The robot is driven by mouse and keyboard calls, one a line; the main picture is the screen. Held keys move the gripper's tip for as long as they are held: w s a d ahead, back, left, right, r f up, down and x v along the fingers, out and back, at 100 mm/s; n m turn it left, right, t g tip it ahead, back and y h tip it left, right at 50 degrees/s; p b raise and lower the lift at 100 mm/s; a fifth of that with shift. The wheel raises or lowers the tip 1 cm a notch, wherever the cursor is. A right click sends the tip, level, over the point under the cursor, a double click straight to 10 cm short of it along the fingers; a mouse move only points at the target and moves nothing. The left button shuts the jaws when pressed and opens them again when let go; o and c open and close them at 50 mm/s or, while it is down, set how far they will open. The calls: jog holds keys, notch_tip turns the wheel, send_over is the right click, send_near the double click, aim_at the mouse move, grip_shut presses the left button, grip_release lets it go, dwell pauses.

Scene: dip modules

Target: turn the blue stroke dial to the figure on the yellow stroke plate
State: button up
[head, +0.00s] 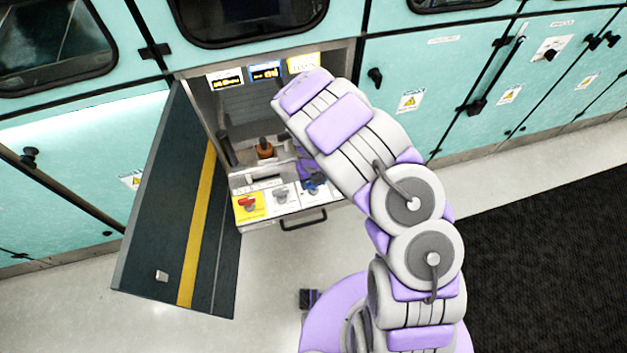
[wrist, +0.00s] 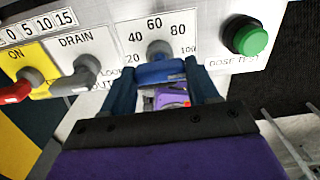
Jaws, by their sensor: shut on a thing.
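The blue stroke dial (wrist: 162,72) sits on a white panel in the wrist view, under a scale marked 20, 40, 60, 80 and 100. Its pointing direction is not clear to me. My gripper (wrist: 163,82) has one finger on each side of the dial's blue handle and is shut on it. In the head view the dial (head: 314,188) shows at the right of the pulled-out panel, with my gripper (head: 308,170) partly hidden by my arm. A yellow plate (head: 304,62) is at the top right of the cabinet opening; its figure is too small to read.
Beside the dial are a grey drain handle (wrist: 84,72), a red handle (wrist: 15,92) on yellow, and a green button (wrist: 246,40). White (head: 225,77) and blue (head: 265,71) plates hang above. An open dark door (head: 165,210) stands left. An orange-brown part (head: 265,150) sits inside.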

jog(key=shift+w, duration=0.15)
dwell(0.4)
jog(key=o, duration=1.1)
jog(key=shift+a, duration=0.1)
jog(key=shift+c, duration=0.2)
jog(key=shift+r, duration=0.1)
notch_tip(320, 180, up, 17)
jog(key=p, duration=0.3)
